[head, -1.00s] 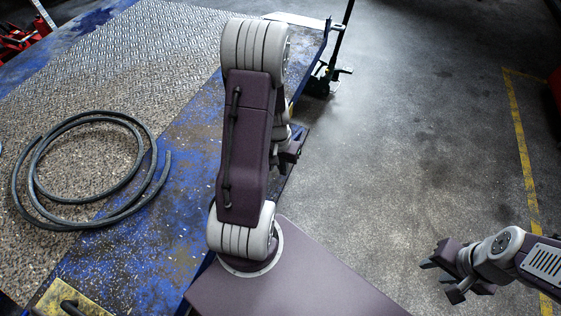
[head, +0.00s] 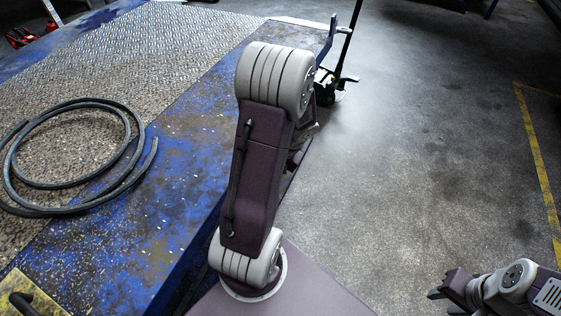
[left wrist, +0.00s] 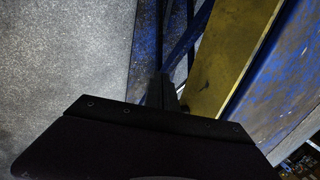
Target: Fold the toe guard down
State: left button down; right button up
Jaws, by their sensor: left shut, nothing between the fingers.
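A yellow panel (left wrist: 228,55), which looks like the toe guard, runs along the blue frame in the left wrist view; its hinge does not show. My left gripper (left wrist: 168,90) is shut and empty, its fingertips in front of the panel's lower left edge. I cannot tell whether they touch it. In the head view my left arm hides most of this gripper and the side of the platform.
A blue platform (head: 185,165) with a tread-plate top fills the left. A coiled black hose (head: 150,165) lies on it. A yellow plate with a dark handle (head: 22,300) is at the lower left. A jack with a tall handle (head: 349,40) stands beyond the platform. The floor at right is clear.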

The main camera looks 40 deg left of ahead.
pick_arm(q)
jog(key=shift+s+a+f+y+b, duration=0.1)
jog(key=shift+a+f+y+b, duration=0.2)
jog(key=shift+b, duration=0.35)
jog(key=shift+s+a+f+b, duration=0.1)
jog(key=shift+a+b, duration=0.25)
jog(key=shift+b, duration=0.3)
pick_arm(e)
jog(key=shift+a+f, duration=0.1)
jog(key=shift+f, duration=1.75)
